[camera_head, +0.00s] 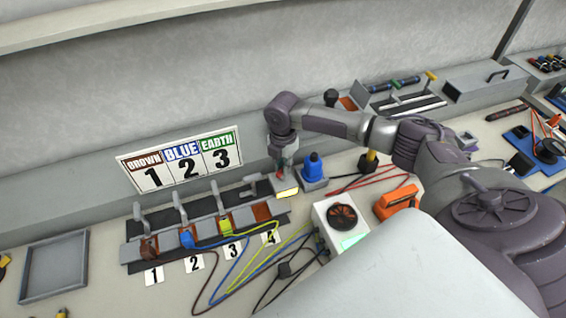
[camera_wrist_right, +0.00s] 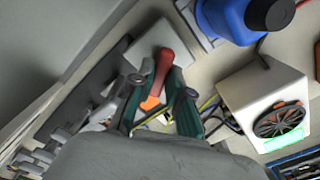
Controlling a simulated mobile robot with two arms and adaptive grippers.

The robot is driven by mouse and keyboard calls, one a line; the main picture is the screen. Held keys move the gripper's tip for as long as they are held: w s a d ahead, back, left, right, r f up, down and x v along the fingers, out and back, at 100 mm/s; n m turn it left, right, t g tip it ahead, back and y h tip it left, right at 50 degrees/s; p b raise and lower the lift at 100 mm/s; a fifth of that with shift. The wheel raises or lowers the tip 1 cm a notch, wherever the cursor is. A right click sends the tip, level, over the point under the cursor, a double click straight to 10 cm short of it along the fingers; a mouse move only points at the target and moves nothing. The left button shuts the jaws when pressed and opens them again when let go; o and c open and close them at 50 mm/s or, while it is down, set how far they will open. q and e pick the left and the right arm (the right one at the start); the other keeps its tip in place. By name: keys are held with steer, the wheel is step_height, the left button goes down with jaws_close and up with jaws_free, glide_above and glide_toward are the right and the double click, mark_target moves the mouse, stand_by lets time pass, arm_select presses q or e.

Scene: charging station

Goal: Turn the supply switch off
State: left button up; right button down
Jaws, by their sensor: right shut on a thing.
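The supply switch is a pale grey box with a red lever (camera_wrist_right: 163,68), seen between my right fingers in the right wrist view. In the head view its pale box (camera_head: 287,191) shows just below my gripper, while the lever is mostly hidden. My right gripper (camera_head: 280,167) reaches down from above at the right end of the clamp row. In the wrist view my right gripper (camera_wrist_right: 160,98) has its green-edged fingers on both sides of the lever, shut on it. An orange part shows at the lever's lower end. My left gripper is in neither view.
A blue connector (camera_head: 313,168) stands just right of the switch. A white box with a fan (camera_head: 341,217) and green display is nearer, with an orange device (camera_head: 397,201) beside it. Clamps (camera_head: 186,236) with coloured wires extend left. An empty grey tray (camera_head: 54,268) lies far left.

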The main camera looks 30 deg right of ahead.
steer(key=n, duration=0.5)
steer(key=shift+n+p, duration=0.3)
steer(key=n, duration=0.5)
steer(key=shift+n, duration=0.3)
steer(key=c, duration=1.1)
jaws_free()
steer(key=shift+r, duration=0.2)
step_height(320, 180, up, 12)
steer(key=shift+f, duration=0.15)
